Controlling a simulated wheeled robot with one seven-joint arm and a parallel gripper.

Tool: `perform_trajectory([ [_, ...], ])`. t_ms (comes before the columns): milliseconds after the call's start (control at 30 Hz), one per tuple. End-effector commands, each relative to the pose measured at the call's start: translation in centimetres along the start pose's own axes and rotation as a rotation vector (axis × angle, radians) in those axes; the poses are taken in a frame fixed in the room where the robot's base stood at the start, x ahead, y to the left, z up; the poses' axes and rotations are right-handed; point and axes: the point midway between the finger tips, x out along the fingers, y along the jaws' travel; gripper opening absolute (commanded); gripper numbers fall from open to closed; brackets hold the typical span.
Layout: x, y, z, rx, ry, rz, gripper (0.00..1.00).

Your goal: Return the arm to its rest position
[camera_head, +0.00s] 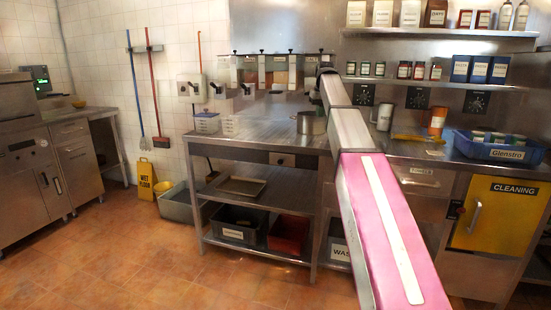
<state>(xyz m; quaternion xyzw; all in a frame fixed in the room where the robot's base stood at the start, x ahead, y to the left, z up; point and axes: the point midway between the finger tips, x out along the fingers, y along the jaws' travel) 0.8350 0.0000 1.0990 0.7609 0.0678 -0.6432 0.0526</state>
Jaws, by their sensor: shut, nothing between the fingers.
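My arm (385,225) reaches from the bottom right up and away toward the back counter, with a pink section nearest me and grey metal sections beyond. It bends at a dark joint (326,71) near the wall-mounted dispensers. Past that bend the arm is mostly hidden behind its own links. I cannot make out my gripper or its fingers in this view.
A steel worktable (270,140) holds a metal pot (311,123), close to the left of my arm. To the right are a blue bin (497,151) and a yellow cleaning cabinet (493,228). Shelves hang above. The tiled floor (130,262) at left is clear.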

Motion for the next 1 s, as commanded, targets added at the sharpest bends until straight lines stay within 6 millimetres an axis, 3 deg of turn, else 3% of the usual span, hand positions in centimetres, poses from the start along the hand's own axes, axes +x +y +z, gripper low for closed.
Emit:
perform_trajectory([
  [33, 2.5, -0.2, 1.4, 0.005, -0.008, 0.0, 0.0],
  [200, 10.6, -0.5, 5.2, 0.029, -0.028, 0.001, 0.0],
  [500, 23.3, -1.5, 13.2, 0.067, -0.063, 0.003, 0.0],
  [800, 33.5, -2.8, 22.9, 0.104, -0.098, 0.008, 0.0],
  [1000, 38.8, -3.8, 29.9, 0.128, -0.121, 0.013, 0.0],
])
